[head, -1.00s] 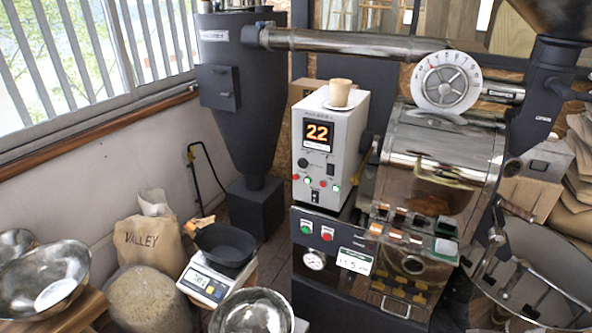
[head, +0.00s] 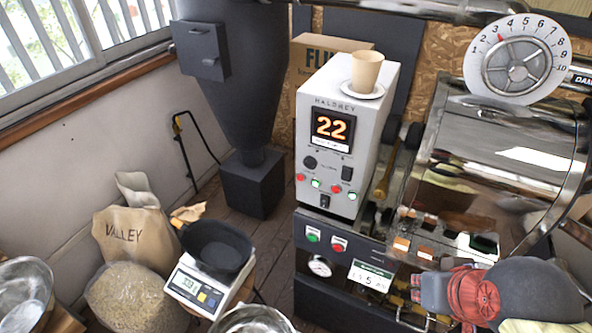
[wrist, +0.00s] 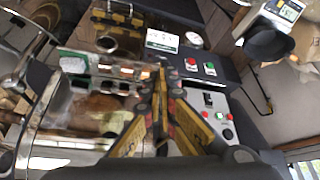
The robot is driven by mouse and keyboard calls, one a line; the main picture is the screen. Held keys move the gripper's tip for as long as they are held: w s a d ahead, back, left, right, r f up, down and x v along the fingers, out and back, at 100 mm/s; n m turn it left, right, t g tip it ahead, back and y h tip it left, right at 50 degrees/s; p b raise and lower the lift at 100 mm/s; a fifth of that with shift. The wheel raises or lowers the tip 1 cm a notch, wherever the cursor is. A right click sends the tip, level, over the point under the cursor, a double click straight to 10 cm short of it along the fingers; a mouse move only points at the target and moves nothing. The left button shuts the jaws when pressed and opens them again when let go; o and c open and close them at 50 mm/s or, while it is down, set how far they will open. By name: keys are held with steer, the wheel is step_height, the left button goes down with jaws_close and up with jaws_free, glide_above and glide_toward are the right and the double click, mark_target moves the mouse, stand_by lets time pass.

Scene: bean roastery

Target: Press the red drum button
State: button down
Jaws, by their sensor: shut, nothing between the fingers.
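A dark panel (head: 340,232) on the roaster's front carries a red button (head: 338,246) with a green button (head: 313,236) to its left. The lettering by them is too small to read. In the wrist view, which is turned over, the red button (wrist: 190,63) lies just right of the fingertips, with the green button (wrist: 209,67) beyond it. My gripper (wrist: 161,70) is shut and empty, with its yellow-and-black fingers together. It appears apart from the panel. In the head view my arm is at the lower right, and the fingertips cannot be made out.
A white control box (head: 335,150) showing "22" stands above the panel, with its own red and green buttons and a cup (head: 366,70) on top. The roaster drum (head: 490,160) is to the right. A scale with a black pan (head: 215,245) is at left.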

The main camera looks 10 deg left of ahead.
steer(key=m+t+y+p, duration=0.5)
steer(key=m+t+p, duration=0.2)
steer(key=m, duration=1.1)
glide_toward(301, 178)
steer(key=s+a+f, duration=0.4)
steer(key=a, duration=0.5)
steer(key=shift+w+d+r, duration=0.1)
steer(key=shift+d+r, duration=0.1)
steer(key=shift+d, duration=0.05)
steer(key=w+d+b, duration=0.2)
steer(key=w+d, duration=0.1)
steer(key=w, duration=0.5)
steer(key=shift+w, duration=0.2)
